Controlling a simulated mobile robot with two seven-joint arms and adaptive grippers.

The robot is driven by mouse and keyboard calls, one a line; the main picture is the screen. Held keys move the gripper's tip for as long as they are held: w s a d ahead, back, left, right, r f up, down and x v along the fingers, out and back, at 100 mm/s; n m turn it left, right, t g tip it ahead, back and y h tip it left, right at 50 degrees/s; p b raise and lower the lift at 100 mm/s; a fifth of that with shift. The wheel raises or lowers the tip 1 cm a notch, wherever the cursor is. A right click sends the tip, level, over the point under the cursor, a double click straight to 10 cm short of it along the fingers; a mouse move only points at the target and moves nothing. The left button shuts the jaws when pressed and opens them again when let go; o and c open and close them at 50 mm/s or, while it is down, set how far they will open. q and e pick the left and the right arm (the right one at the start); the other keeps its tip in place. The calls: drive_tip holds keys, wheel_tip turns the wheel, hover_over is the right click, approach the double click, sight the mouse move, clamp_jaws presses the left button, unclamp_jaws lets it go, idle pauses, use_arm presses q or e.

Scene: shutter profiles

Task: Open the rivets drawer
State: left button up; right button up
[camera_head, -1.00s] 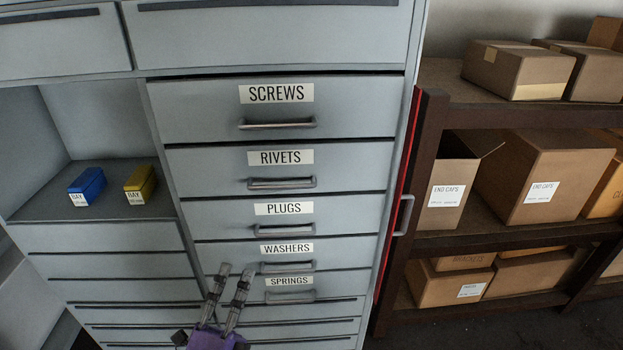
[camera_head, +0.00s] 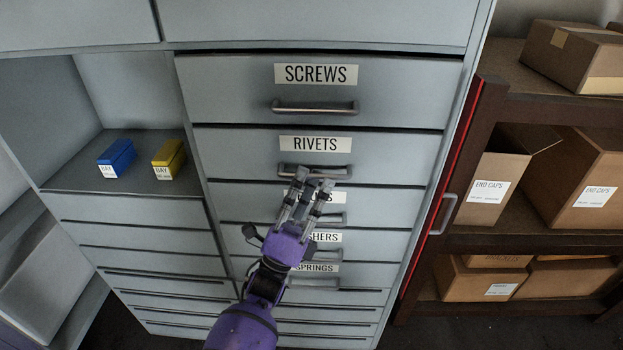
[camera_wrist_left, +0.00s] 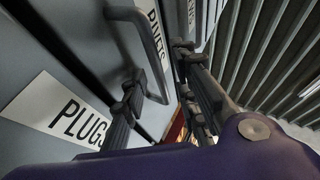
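The rivets drawer (camera_head: 230,155) is a grey drawer front, flush with its neighbours, with a white RIVETS label and a bar handle (camera_head: 290,170). My left gripper (camera_head: 314,180) is open, its fingertips at the right part of this handle. In the left wrist view, the handle (camera_wrist_left: 150,45) runs between or just beyond the two parted fingertips (camera_wrist_left: 158,68); I cannot tell whether they touch it. The gripper partly covers the PLUGS label in the head view; that label shows in the wrist view (camera_wrist_left: 58,110). My right gripper is out of view.
The screws drawer (camera_head: 225,90) is above; plugs, washers and springs drawers are below. Blue (camera_head: 117,157) and yellow (camera_head: 168,158) bins stand in an open bay to the left. A shelf of cardboard boxes (camera_head: 593,180) stands to the right.

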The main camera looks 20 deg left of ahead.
use_arm(q)
drive_tip(key=shift+w+r, duration=0.15)
clamp_jaws()
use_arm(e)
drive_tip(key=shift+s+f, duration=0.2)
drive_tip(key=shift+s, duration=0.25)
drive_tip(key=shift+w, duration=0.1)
